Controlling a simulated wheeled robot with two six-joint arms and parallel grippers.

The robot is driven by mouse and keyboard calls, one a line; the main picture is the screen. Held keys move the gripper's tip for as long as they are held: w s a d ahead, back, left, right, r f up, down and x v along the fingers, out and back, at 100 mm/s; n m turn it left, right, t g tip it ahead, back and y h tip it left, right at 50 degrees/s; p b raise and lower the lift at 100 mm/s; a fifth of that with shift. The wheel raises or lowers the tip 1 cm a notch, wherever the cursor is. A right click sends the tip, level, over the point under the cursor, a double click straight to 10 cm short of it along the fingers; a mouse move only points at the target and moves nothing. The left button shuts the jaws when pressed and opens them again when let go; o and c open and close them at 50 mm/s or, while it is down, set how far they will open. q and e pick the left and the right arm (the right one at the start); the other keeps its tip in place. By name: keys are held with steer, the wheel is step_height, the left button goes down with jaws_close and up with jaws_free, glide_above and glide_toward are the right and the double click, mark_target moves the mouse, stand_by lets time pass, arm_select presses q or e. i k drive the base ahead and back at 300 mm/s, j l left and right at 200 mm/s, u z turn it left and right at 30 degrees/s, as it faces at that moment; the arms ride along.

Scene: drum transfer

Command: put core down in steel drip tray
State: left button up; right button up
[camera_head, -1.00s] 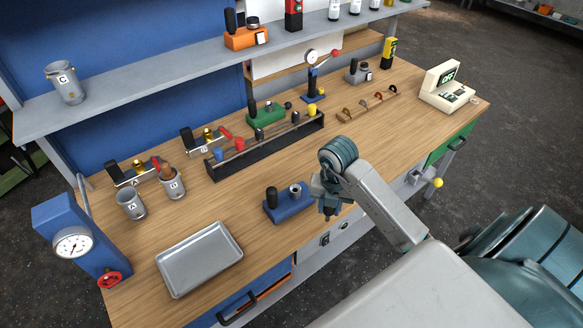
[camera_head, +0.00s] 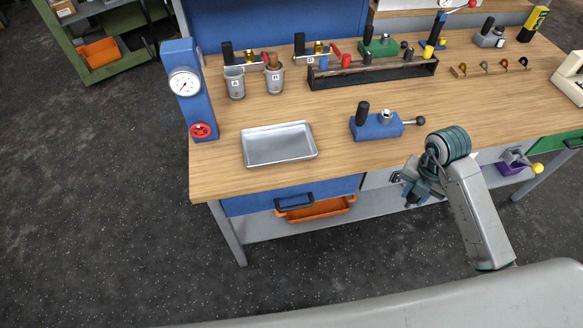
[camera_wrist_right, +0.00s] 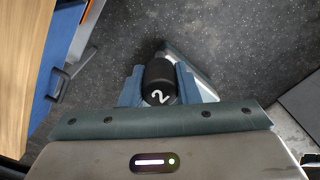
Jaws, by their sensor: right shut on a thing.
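The steel drip tray (camera_head: 279,160) lies flat and empty on the wooden bench top, near the front edge left of centre in the head view. My right gripper (camera_head: 411,196) is in front of the bench edge, to the right of the tray and clear of it. In the right wrist view, my right gripper (camera_wrist_right: 160,88) is shut on a black cylindrical core (camera_wrist_right: 159,82) with a white 2 on its end. The core is mostly hidden by the gripper in the head view. My left gripper is not in view.
A blue fixture (camera_head: 376,125) with a black handle stands between the tray and my right arm. A blue gauge stand (camera_head: 187,105) is left of the tray. Two grey cups, A (camera_head: 235,84) and B (camera_head: 274,79), stand behind it. An orange bin (camera_head: 315,210) sits below the bench.

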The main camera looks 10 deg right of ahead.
mark_target(278, 147)
steer(key=k+j+u, duration=0.2)
steer(key=k+u, duration=0.2)
steer(key=k+j+u, duration=0.25)
steer(key=u, duration=0.2)
steer(key=i+l+u, duration=0.1)
steer(key=l+u, duration=0.25)
steer(key=i+l, duration=0.1)
steer(key=l, duration=0.35)
steer(key=i+l, duration=0.1)
steer(key=l, duration=0.35)
